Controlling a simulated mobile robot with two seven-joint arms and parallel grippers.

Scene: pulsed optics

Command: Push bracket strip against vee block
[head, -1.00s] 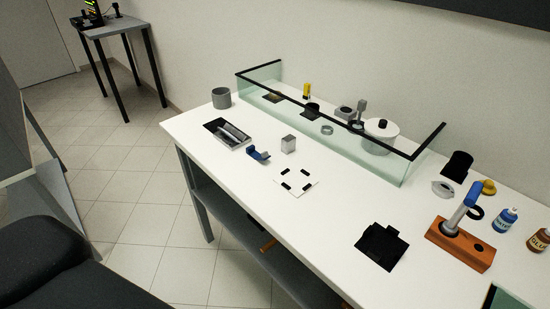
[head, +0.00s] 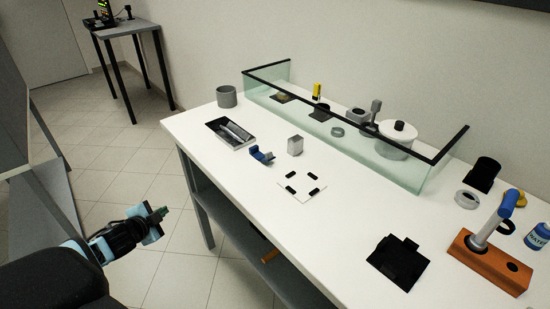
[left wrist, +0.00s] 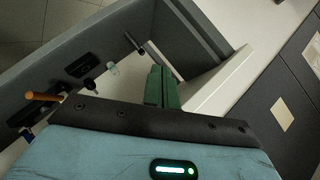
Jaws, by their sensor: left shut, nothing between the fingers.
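A small blue bracket-shaped piece (head: 261,155) lies on the white bench, just below the dark-rimmed tray in the head view. A silver-grey block (head: 295,145) stands upright to its right, apart from it. I cannot tell for certain which of these is the bracket strip and which the vee block. My left gripper (head: 161,213) is in front of the bench's left end, over the floor, away from both pieces. Its green fingers also show in the left wrist view (left wrist: 160,88), shut together with nothing between them. My right gripper is not in view.
The tray (head: 230,135) holds a metal piece. A glass guard (head: 345,130) with a black top edge stands behind. A black pad (head: 398,262) and wooden holder (head: 486,262) are at right.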

